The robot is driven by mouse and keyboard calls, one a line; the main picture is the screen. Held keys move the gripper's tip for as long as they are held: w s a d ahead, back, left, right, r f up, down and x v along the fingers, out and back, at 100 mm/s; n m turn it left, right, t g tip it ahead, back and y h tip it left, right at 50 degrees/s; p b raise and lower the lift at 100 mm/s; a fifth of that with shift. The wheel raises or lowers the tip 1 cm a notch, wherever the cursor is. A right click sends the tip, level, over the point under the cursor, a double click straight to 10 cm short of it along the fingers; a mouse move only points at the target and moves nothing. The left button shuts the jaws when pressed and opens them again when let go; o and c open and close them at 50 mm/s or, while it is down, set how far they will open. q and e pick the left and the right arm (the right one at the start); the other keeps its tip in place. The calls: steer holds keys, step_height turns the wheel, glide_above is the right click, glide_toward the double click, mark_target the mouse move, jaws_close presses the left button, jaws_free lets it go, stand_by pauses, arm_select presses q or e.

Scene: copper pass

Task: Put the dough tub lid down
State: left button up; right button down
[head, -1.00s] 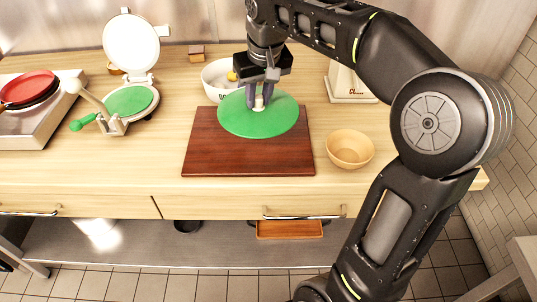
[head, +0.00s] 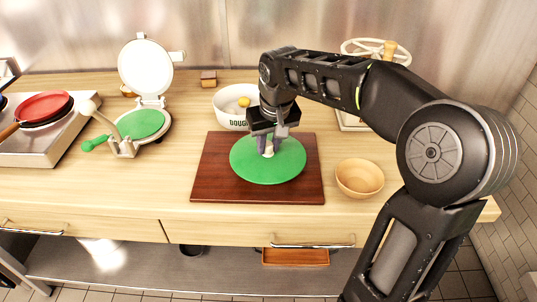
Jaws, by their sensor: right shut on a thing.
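The dough tub lid (head: 262,170) is a round green disc with a pale knob at its centre. It lies over the dark red-brown board (head: 215,190) on the counter; it looks level and low, but I cannot tell whether it touches the board. My right gripper (head: 269,150) points down and is shut on the lid's knob. The white dough tub (head: 230,112), with lettering on its side, stands open behind the board, with a yellow thing (head: 243,102) showing at its top. My left gripper is out of view.
A wooden bowl (head: 359,180) stands right of the board. A tortilla press (head: 140,125) with raised white top stands at left, beside a burner with a red pan (head: 45,106). A handwheel device (head: 372,50) is partly hidden behind my right arm. Bare counter lies between press and board.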

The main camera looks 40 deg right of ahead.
mark_target(269, 153)
steer(key=shift+f, duration=1.85)
steer(key=shift+f, duration=0.15)
steer(key=c, duration=1.2)
jaws_free()
steer(key=v, duration=1.2)
